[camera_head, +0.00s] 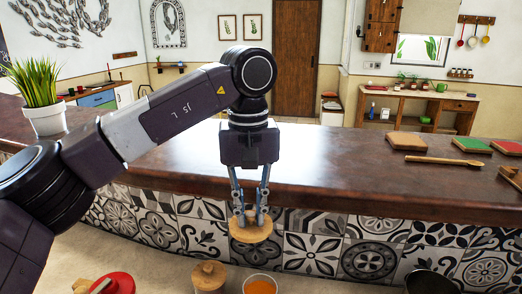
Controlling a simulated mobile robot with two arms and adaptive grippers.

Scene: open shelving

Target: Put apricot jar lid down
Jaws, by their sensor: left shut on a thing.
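My left gripper (250,215) reaches down in front of the tiled counter face and is shut on a round wooden lid (250,232). It holds the lid in the air, roughly level. Below the lid, at the bottom edge, stands an open glass jar (260,286) with orange contents, cut off by the frame. The lid is apart from this jar. My right gripper is not in view.
Left of the open jar stands another jar (209,275) with a wooden lid on. A red lid or pot (114,284) is at the lower left, a dark pan (432,282) at the lower right. The brown counter (330,165) holds boards and a wooden spoon (444,160) on the right.

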